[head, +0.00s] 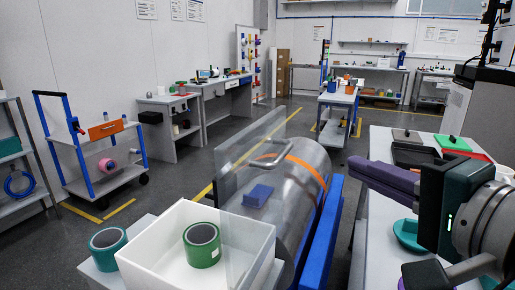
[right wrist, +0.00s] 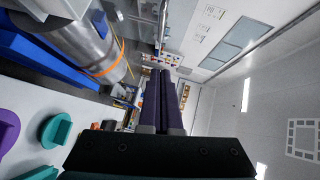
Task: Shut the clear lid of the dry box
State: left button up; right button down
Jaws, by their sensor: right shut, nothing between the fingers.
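The dry box (head: 150,235) is an open white box at the bottom centre of the head view. A green tape roll (head: 202,246) stands inside it. My left gripper is not in view.
A grey metal drum (head: 310,165) with an orange band lies on a blue stand (head: 327,235), right of the lid. A teal tape roll (head: 108,245) stands left of the box. A table (head: 375,212) with trays and teal parts is at right.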

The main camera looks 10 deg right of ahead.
send_near(289, 149)
jog(key=w+d, duration=0.2)
jog(key=w, duration=0.1)
jog(key=shift+w+a+f, duration=0.2)
jog(key=shift+w+a, duration=0.4)
jog(key=shift+a, duration=0.15)
jog(key=shift+w+a+f, duration=0.25)
jog(key=shift+w+a, duration=0.4)
jog(key=shift+a, duration=0.1)
